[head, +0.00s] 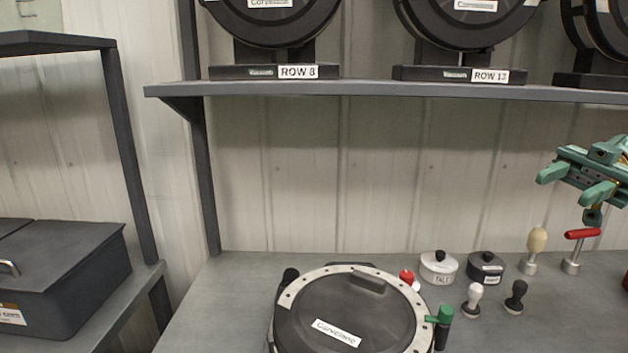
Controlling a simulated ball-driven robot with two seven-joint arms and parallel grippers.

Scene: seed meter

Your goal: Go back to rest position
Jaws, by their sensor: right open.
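My right gripper (569,186) is at the right edge of the head view, raised above the bench. Its green fingers are apart with nothing between them. My left gripper is not in view. A round dark seed meter (355,310) with a pale, holed rim lies on the bench at the bottom centre; its lower part is cut off by the frame.
On the bench (235,285) stand a white lidded pot (438,267), a dark lidded pot (486,267), and small white (473,300) and black (516,297) knobbed tools. A shelf (370,90) above holds meters on labelled stands. A dark case (70,285) sits at left.

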